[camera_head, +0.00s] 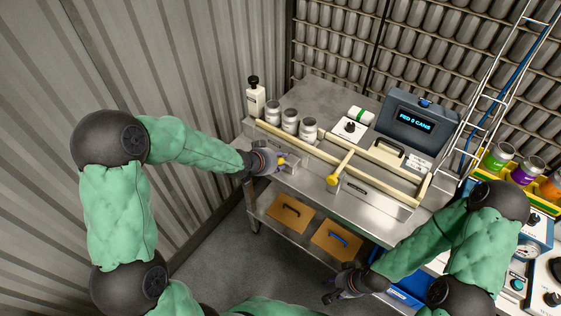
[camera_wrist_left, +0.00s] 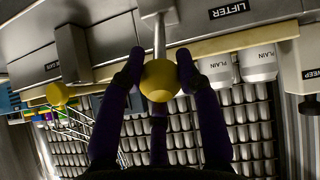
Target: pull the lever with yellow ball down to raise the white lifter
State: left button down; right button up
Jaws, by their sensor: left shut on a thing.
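In the left wrist view a yellow ball (camera_wrist_left: 160,80) sits on the end of a metal lever rod (camera_wrist_left: 159,35), close to the "LIFTER" label (camera_wrist_left: 229,11). My left gripper (camera_wrist_left: 158,72) is shut on this ball, with purple fingers on both sides. In the head view my left gripper (camera_head: 284,161) is at the left front of the steel bench, and a little yellow shows between its fingers. My right gripper (camera_head: 337,286) hangs low in front of the bench; its fingers are too small to judge. I cannot identify the white lifter for certain.
Another yellow ball lever (camera_head: 332,180) stands at the bench front, right of my left gripper. Several white cans (camera_head: 290,121) stand behind a yellow rail. A white bottle (camera_head: 255,96) is at the left. A display box (camera_head: 414,122) reads "FED 0 CANS".

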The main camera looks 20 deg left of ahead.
pick_arm(q)
jog(key=s+a+f+t+h+b, duration=0.1)
jog(key=s+f+t+b, duration=0.3)
jog(key=b, duration=0.8)
jog(key=shift+a+f+t+h, duration=0.25)
jog(key=shift+f+t+h, duration=0.2)
jog(key=shift+f, duration=0.7)
jog(key=c, duration=0.9)
grip_release()
jog(key=shift+o, duration=0.2)
jog(key=shift+s, duration=0.1)
jog(key=v, duration=1.2)
